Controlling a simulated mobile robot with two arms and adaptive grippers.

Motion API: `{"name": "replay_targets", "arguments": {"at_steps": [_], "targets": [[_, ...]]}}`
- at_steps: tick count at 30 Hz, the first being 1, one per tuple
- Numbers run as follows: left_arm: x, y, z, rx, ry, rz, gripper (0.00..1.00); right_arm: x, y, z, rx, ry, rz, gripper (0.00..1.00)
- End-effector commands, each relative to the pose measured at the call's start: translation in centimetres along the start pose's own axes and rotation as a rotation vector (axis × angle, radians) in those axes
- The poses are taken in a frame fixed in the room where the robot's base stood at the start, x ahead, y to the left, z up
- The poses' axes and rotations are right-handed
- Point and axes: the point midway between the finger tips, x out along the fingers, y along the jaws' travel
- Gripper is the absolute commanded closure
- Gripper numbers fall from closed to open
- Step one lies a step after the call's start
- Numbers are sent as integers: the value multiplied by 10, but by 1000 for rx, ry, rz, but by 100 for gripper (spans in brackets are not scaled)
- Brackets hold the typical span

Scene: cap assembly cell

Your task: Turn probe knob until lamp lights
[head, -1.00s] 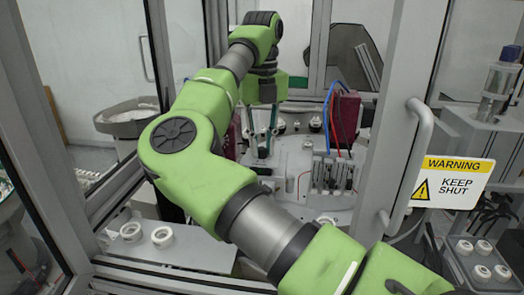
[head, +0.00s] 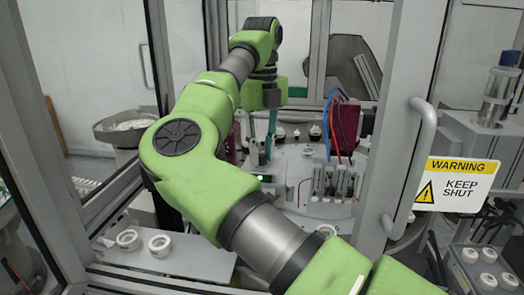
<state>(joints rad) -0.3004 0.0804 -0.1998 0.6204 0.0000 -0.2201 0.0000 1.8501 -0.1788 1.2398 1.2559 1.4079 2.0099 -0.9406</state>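My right gripper (head: 261,152) points down over the machine's round table inside the cell. Its two teal fingers reach down to a small dark part between their tips. That part is likely the probe knob, but it is too small and too covered to be sure. I cannot tell whether the fingers press on it. Just in front of the fingertips, a small dark housing shows a lit green lamp (head: 261,178). My green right arm hides part of the table in front. My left gripper is not in view.
The open doorway has a frame post and a handle (head: 425,155) on the right, with a warning sign (head: 455,184). Red blocks (head: 345,122) with blue and red hoses stand right of the gripper. White rings (head: 160,244) lie on a ledge at lower left.

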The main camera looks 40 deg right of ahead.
Motion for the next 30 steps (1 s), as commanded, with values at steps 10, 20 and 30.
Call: {"name": "replay_targets", "arguments": {"at_steps": [10,20,30], "targets": [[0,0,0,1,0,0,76,0,0,0,1,0,0,66],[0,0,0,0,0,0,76,-34,0,0,-2,-6,2,66],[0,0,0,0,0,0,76,-96,0,1,-4,-5,3,66]]}}
